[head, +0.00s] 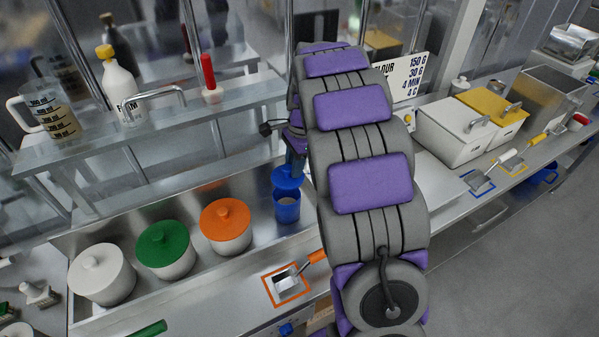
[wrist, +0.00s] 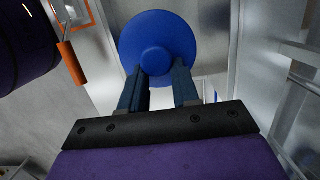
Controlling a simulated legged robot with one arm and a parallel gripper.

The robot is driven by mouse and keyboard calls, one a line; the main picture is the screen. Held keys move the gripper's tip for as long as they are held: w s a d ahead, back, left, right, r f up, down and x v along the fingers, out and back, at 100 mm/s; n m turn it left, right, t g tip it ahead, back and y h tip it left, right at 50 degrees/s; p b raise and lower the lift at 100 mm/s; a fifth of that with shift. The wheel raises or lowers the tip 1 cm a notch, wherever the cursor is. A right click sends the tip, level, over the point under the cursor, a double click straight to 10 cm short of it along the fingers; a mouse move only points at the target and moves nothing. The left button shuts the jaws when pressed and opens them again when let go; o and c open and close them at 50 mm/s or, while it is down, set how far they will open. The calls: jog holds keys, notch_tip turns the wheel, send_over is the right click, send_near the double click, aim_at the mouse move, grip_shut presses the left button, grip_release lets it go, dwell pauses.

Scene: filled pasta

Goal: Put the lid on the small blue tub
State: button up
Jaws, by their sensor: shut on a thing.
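The small blue tub (head: 287,210) stands upright in the metal trough, right of the orange-lidded tub, with its top open. The blue lid (head: 288,178) is held just above the tub; a gap shows between them in the head view. My gripper (head: 294,160) is above the tub, partly hidden behind my arm. In the wrist view my gripper (wrist: 160,92) has its two fingers at the near side of the blue lid (wrist: 158,42), shut on it. The lid covers the tub from view there. I cannot tell how exactly lid and tub line up.
Tubs with orange (head: 226,222), green (head: 165,246) and white (head: 101,272) lids stand left in the trough. A scoop (head: 290,278) lies in an orange frame in front. A shelf (head: 150,128) with a jug, bottles and a metal handle runs behind.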

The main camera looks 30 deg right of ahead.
jog(key=shift+w+a+f+b, duration=0.1)
jog(key=shift+a+f+b, duration=0.15)
jog(key=shift+f+b, duration=0.6)
jog(key=shift+a+f+b, duration=0.25)
jog(key=shift+f+b, duration=0.45)
jog(key=shift+f, duration=0.2)
jog(key=shift+f+b, duration=0.35)
jog(key=shift+d+f+p, duration=0.15)
jog(key=shift+f+p, duration=0.05)
jog(key=shift+f, duration=0.35)
jog(key=shift+d+f+p, duration=0.15)
jog(key=shift+f, duration=0.35)
jog(key=shift+a, duration=0.15)
jog(key=shift+r+p, duration=0.15)
jog(key=shift+p, duration=0.8)
jog(key=shift+f+p, duration=0.2)
jog(key=shift+p, duration=0.75)
dwell(0.6)
